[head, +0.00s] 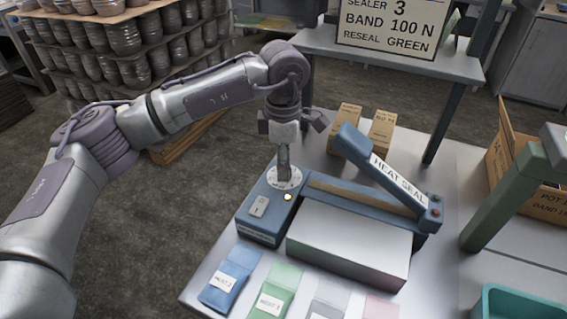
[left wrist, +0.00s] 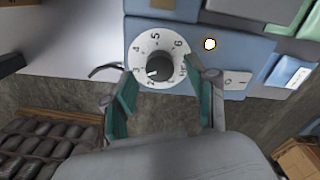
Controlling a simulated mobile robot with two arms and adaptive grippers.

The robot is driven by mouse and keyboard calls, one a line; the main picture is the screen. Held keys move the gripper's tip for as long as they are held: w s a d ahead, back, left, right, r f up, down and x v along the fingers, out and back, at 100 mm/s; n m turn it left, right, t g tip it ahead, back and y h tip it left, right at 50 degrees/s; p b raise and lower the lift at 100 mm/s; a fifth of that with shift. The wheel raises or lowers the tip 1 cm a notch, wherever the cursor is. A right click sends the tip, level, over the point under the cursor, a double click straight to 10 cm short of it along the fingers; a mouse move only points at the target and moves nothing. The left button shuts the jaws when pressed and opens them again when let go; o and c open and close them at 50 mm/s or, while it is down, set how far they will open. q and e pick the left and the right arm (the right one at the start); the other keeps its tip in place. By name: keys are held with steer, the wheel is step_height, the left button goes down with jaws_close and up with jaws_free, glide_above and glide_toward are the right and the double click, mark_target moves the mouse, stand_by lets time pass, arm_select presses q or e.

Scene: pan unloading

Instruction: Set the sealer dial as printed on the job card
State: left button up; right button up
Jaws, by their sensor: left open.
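The job card (head: 390,27) at the top of the head view reads SEALER 3, BAND 100 N, RESEAL GREEN. The white numbered dial (head: 294,184) sits on the blue sealer (head: 262,222); it also shows in the left wrist view (left wrist: 143,51) with a dark knob (left wrist: 160,68). A pale mark on the knob points to the lower left; I cannot tell exactly which number it meets. My left gripper (head: 284,168) is over the dial, pointing down. In the left wrist view its teal fingers (left wrist: 160,70) are open on either side of the knob; contact is unclear. My right gripper is not seen.
The blue HEAT SEAL arm (head: 385,172) is raised beside the dial. A switch (head: 260,206) and a lit lamp (head: 288,197) are close to it. Blue (head: 230,277) and green (head: 276,290) packets lie in front. Cardboard boxes (head: 381,131) stand behind.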

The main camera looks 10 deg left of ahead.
arm_select(q)
step_height(320, 180, up, 11)
stand_by(0.3)
